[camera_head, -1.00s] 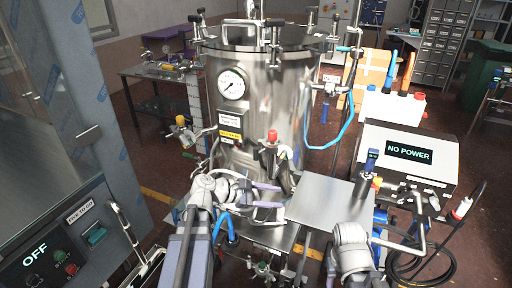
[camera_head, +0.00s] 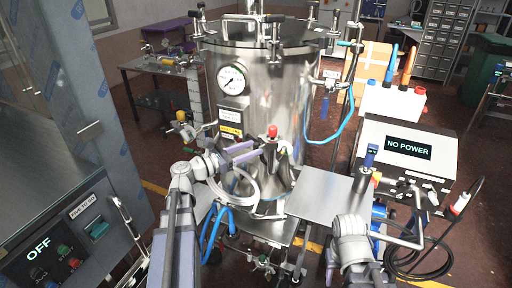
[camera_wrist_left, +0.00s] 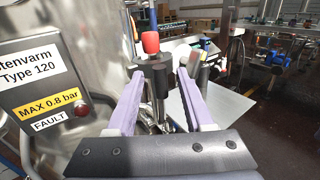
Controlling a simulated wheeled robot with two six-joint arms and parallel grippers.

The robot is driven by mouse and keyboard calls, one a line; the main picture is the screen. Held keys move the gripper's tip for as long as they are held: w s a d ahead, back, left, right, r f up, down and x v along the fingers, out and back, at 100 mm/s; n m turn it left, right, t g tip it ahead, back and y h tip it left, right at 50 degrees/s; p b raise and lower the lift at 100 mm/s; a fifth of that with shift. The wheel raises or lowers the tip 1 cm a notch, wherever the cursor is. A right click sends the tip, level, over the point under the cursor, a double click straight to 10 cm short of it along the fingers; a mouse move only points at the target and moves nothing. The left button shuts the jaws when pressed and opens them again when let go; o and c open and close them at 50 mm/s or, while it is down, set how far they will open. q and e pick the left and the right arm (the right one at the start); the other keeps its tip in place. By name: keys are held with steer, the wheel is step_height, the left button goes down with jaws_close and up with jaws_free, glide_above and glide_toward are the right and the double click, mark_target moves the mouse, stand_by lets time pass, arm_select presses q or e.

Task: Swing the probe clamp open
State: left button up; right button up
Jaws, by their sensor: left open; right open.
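A red-capped upright fitting (camera_head: 272,132) with a dark grey body stands at the front of the steel tank; it seems to be the probe clamp, though its swinging part is hard to make out. In the left wrist view its red cap (camera_wrist_left: 150,42) and dark body show between and just beyond my purple fingers. My left gripper (camera_head: 262,149) points right toward it in the head view, fingers apart, one on each side of the dark body in the left wrist view (camera_wrist_left: 160,82). I cannot tell whether they touch it. My right arm (camera_head: 350,240) shows at the lower right; its gripper cannot be made out.
The steel tank (camera_head: 290,95) stands close behind the fitting. A flat metal plate (camera_head: 320,193) lies to its right. A NO POWER box (camera_head: 408,150) stands further right. Blue hoses (camera_head: 217,228) hang below my left wrist. A cabinet (camera_head: 60,110) fills the left side.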

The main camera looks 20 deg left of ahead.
mark_target(271, 147)
arm_select(q)
steer(key=shift+x, duration=1.2)
steer(key=shift+c, duration=0.3)
jaws_close()
